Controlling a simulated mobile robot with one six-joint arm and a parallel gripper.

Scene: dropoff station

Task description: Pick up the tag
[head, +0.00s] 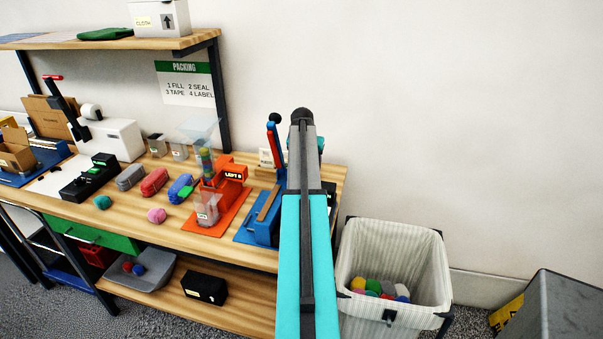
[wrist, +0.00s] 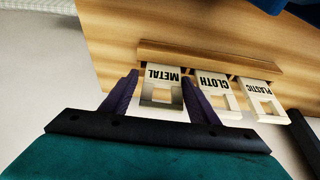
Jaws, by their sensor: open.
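In the wrist view three pale tags stand side by side along a wooden strip (wrist: 210,58), lettered upside down: the METAL tag (wrist: 161,88), the CLOTH tag (wrist: 213,86) and the PLASTIC tag (wrist: 256,92). Each has a squarish cut-out. My gripper (wrist: 162,77) is open, one dark finger on each side of the METAL tag. I cannot tell whether the fingers touch either tag. In the head view my arm hides the gripper; a small pale piece beside the arm (head: 265,157) may be part of the tags.
An orange station (head: 232,170) with a funnel and a blue press (head: 262,222) stand left of my arm on the wooden bench (head: 140,215). A striped bin (head: 395,255) with coloured bundles stands right of the bench. A shelf (head: 100,42) runs above the bench.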

